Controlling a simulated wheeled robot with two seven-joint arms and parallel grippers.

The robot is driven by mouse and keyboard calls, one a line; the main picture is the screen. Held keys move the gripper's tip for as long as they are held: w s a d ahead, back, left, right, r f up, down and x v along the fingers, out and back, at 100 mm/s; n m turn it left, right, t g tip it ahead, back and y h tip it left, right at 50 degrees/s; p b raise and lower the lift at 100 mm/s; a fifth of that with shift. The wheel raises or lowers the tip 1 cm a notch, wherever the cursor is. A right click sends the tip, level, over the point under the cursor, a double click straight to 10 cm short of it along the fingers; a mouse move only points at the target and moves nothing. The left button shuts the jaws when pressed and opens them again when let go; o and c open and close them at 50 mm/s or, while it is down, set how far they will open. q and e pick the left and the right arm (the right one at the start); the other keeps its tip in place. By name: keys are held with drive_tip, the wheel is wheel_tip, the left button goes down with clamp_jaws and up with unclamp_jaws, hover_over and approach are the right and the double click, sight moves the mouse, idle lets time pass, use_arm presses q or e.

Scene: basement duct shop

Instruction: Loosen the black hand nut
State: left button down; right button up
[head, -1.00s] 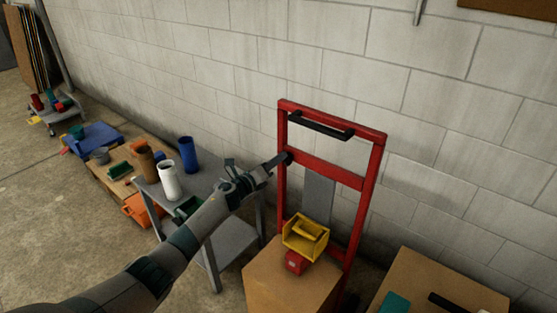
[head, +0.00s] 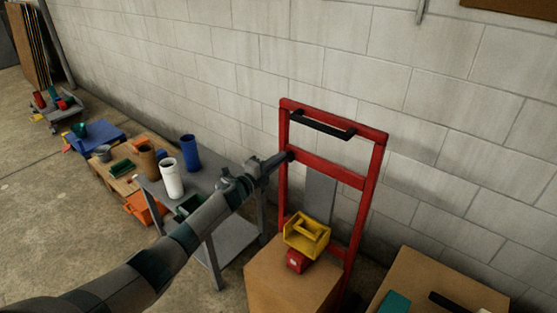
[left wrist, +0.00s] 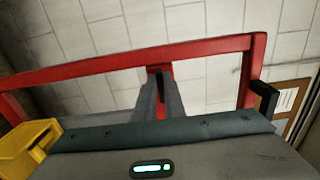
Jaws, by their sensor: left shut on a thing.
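The black hand nut (head: 290,156) sits on the left upright of a red hand-truck frame (head: 330,170), level with its crossbar. Only a small part of the nut shows at my fingertips in the head view. My left gripper (head: 284,158) reaches it from the left and is shut on it. In the left wrist view, the two grey fingers (left wrist: 160,95) stand in front of the red bar (left wrist: 110,66), with the dark nut (left wrist: 159,80) between them. How far the nut is turned cannot be told. My right gripper is not in view.
A grey cart (head: 225,240) with a white cup (head: 172,180) and blue cup (head: 190,153) stands left, beneath my arm. A block wall is behind.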

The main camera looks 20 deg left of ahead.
use_arm(q)
drive_tip(key=shift+f, duration=0.1)
idle(0.4)
drive_tip(key=c, duration=1.8)
unclamp_jaws()
drive_tip(key=shift+c, duration=0.2)
drive_tip(key=shift+s, duration=0.1)
drive_tip(key=b+v, duration=0.2)
drive_tip(key=v, duration=1.5)
drive_tip(key=shift+s+b, duration=0.15)
drive_tip(key=shift+b, duration=0.25)
drive_tip(key=shift+a, duration=0.1)
